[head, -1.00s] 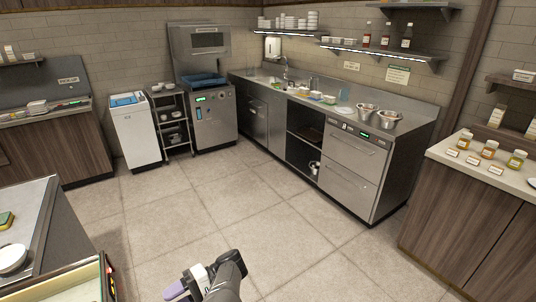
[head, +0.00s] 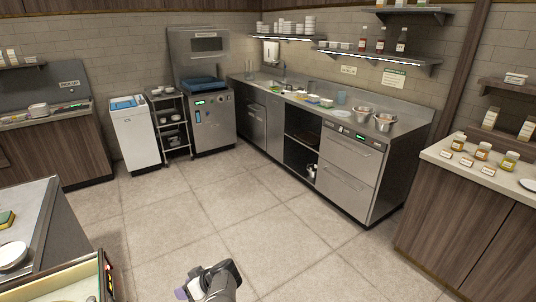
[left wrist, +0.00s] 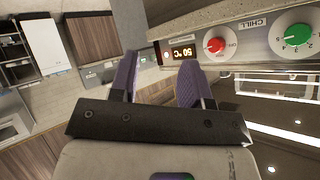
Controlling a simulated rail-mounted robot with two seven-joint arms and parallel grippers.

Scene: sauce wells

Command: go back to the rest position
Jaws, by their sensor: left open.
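My left gripper (head: 186,292) is at the bottom edge of the head view, over the open floor and partly cut off. In the left wrist view its two purple fingers (left wrist: 158,78) stand apart with nothing between them. A chill panel (left wrist: 240,48) with a red knob, a green knob and a lit display is close to the right finger in that view; I cannot tell whether they touch. My right gripper is in neither view.
A steel-topped counter (head: 42,205) with a white bowl (head: 12,255) and a sponge is at the left. A unit with a lit panel (head: 106,276) is at the lower left. Sauce jars (head: 483,151) stand on the right counter (head: 437,153). The tiled floor (head: 215,200) is clear.

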